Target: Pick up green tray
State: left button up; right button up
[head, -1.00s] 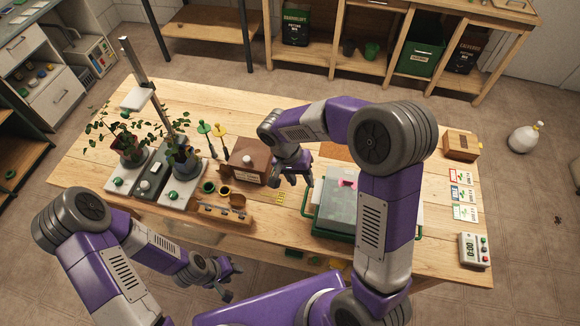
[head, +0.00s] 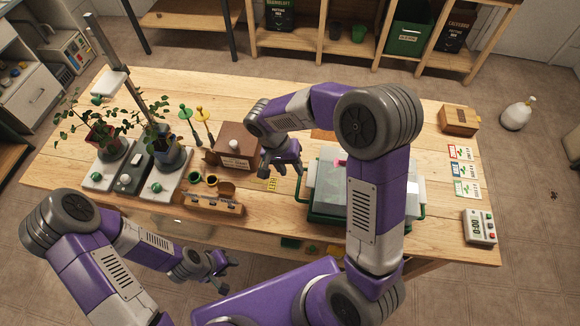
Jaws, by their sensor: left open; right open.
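The green tray (head: 311,207) sits on the right half of the wooden table, under a clear, hazy cover (head: 330,180) with pink spots showing at its far edge. My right arm crosses in front of it and hides much of its right side. My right gripper (head: 282,172) is open and empty above the table, just left of the tray and apart from it. My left gripper (head: 222,272) is open and empty in front of the table's near edge, well left of the tray.
A brown box (head: 236,145) stands left of my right gripper. Potted plants (head: 103,138) on white bases and a tall post (head: 103,40) fill the table's left side. Seed cards (head: 463,170), a timer (head: 480,227) and a small wooden box (head: 459,120) lie at the right.

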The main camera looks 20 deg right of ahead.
jog(key=b+x, duration=0.1)
jog(key=x, duration=0.6)
jog(key=shift+f, duration=0.25)
grip_shut()
dwell(1.2)
